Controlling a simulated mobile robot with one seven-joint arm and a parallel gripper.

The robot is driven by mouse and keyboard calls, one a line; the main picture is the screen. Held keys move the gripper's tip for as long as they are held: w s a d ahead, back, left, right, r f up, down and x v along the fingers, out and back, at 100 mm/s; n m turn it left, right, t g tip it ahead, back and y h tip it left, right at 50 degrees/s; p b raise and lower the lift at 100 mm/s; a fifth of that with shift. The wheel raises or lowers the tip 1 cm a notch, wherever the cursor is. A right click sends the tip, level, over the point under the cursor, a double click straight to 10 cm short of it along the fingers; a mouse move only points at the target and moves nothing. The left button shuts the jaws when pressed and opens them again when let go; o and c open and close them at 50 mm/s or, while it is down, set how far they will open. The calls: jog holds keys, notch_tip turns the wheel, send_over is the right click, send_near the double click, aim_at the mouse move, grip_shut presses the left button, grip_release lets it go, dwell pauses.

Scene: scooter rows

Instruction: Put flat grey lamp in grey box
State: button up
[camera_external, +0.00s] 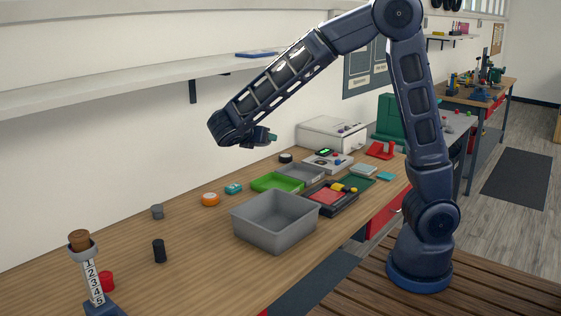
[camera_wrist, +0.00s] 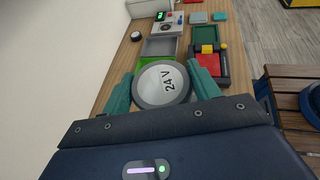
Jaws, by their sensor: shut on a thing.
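In the outside view my gripper (camera_external: 268,138) is high above the back of the bench, near the wall, and the lamp cannot be made out there. The large open grey box (camera_external: 262,234) stands on the bench, below and in front of my gripper. Its visible inside looks empty. The box cannot be seen in the wrist view.
Behind the box are a green tray (camera_external: 272,187), a smaller grey tray (camera_external: 316,180) and a dark tray with red and yellow parts (camera_external: 345,206). An orange disc (camera_external: 210,199), a teal piece (camera_external: 233,188) and a black cylinder (camera_external: 159,251) lie left. A wall shelf (camera_external: 150,80) overhangs.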

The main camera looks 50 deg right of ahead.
jog(key=shift+s+a, duration=0.25)
jog(key=shift+a, duration=0.15)
jog(key=shift+s+a+f, duration=0.1)
jog(key=shift+s, duration=0.05)
notch_tip(320, 180, down, 20)
jog(key=shift+f, duration=0.15)
dwell(0.4)
jog(key=shift+f, duration=0.15)
